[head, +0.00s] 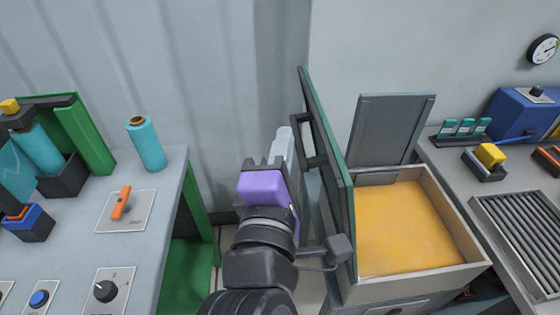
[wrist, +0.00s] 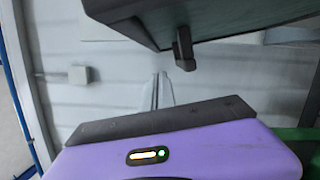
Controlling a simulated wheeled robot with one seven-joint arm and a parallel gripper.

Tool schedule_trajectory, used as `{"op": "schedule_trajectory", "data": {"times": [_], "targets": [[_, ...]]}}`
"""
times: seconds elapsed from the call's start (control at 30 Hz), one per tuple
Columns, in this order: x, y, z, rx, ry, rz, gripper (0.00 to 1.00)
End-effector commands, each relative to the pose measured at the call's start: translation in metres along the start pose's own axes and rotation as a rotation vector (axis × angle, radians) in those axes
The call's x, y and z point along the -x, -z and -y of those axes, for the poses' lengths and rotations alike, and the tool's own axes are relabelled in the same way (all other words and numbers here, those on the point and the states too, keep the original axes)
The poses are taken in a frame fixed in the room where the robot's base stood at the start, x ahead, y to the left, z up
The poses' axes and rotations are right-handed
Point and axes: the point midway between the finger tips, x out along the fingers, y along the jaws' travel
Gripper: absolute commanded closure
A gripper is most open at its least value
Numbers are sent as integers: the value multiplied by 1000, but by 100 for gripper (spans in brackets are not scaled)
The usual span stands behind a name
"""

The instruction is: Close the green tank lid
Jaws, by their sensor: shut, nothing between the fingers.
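The green tank lid (head: 330,135) stands open, nearly upright, along the left side of the tank (head: 440,275). The tank is a pale-walled box with an orange surface inside. A dark handle (head: 312,150) sticks out from the lid's left face. My gripper (head: 284,138), with a purple body, is just left of the lid, on the handle side. Its fingers are shut and empty. In the wrist view, the lid (wrist: 230,18) spans the top with the handle (wrist: 184,50) hanging near my fingertips (wrist: 157,90). Whether they touch is unclear.
A grey panel (head: 390,128) stands upright behind the tank. A left bench (head: 165,200) holds a teal spool (head: 146,143) and an orange switch (head: 121,203). A right bench carries a rack (head: 525,235) and a blue machine (head: 520,115). A narrow floor gap lies between left bench and tank.

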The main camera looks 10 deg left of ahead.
Motion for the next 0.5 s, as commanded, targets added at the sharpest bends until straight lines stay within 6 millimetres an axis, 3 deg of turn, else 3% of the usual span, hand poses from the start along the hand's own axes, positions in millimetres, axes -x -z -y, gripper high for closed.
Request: {"op": "schedule_trajectory", "data": {"times": [0.03, 0.23, 0.5], "targets": [[-10, -1, -2, -1, 1, 2, 100], [-15, -29, -1, -2, 1, 1, 100], [-17, -39, 0, -1, 1, 0, 100]]}}
